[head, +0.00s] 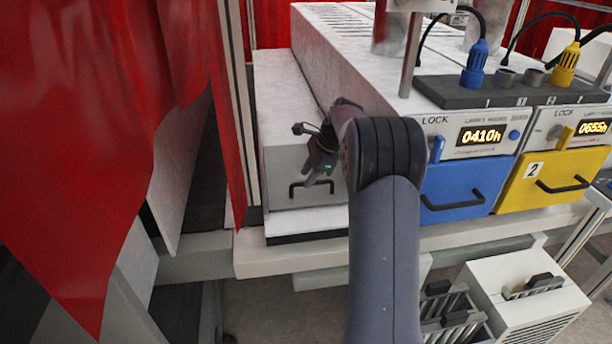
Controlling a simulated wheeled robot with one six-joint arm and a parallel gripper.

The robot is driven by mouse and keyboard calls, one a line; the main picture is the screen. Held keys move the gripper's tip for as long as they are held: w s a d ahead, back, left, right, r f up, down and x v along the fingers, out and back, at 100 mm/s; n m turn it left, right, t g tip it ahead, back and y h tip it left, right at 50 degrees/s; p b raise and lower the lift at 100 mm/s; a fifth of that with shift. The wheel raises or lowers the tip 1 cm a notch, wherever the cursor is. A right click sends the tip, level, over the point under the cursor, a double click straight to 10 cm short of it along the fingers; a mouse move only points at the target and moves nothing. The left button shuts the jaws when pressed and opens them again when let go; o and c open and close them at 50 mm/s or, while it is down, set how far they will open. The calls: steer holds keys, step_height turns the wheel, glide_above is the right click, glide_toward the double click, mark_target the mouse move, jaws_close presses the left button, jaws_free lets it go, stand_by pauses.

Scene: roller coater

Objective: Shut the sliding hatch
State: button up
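A long grey-white box with a black bar handle (312,187) on its front stands left of the blue panel; it looks like the sliding hatch, though no label shows this. Its front face (285,160) is upright and its top runs back along the machine. My gripper (312,180) is in front of this face, pointing down close to the handle. I cannot tell whether it touches the handle. The fingers are small and dark, and my own wrist hides part of the box's right side. Whether the fingers are open or shut is unclear.
A blue panel (455,187) and a yellow panel (550,182), each with a black handle, are to the right under lit displays. Blue and yellow plugs stand above. Red curtains (110,110) hang at left. A pale ledge (300,256) runs below; a white slotted unit (530,300) stands lower right.

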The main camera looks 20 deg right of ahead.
steer(key=shift+x, duration=0.95)
jaws_close()
